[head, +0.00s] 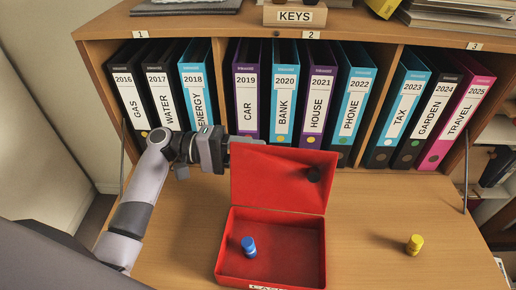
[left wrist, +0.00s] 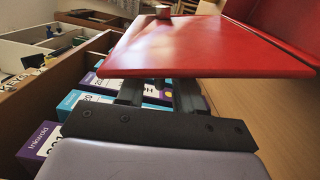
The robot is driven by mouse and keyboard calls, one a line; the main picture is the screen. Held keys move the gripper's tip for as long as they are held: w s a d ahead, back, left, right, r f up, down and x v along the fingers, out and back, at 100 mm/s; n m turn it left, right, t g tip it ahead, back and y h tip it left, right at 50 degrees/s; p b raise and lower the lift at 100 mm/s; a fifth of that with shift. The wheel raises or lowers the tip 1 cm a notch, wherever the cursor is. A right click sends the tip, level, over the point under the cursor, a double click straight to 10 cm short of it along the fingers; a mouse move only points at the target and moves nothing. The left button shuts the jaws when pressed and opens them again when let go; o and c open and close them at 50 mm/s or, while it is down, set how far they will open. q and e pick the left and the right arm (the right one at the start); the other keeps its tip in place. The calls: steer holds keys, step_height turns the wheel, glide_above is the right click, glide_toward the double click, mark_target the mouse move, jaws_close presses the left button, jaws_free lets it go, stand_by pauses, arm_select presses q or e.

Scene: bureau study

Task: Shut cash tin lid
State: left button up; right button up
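The red cash tin (head: 231,262) stands on the desk flap with its lid (head: 270,182) raised steeply at the back. A blue peg-like piece (head: 249,247) is inside the tin. My left gripper (head: 250,141) is at the lid's top left edge, reaching partly behind it. In the left wrist view the red lid (left wrist: 205,50) covers the fingertips; the visible finger parts (left wrist: 158,93) stand apart with a gap between. Contact with the lid cannot be told. My right gripper is not in view.
A row of labelled binders (head: 285,95) stands in the shelf close behind the lid and my left gripper. A yellow piece (head: 414,245) stands on the flap (head: 375,215) to the right. The flap around it is clear. A KEYS box (head: 295,14) is on top.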

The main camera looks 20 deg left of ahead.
arm_select(q)
steer(key=shift+w+d, duration=0.15)
steer(key=shift+d, duration=0.55)
jaws_close()
steer(key=shift+f, duration=0.1)
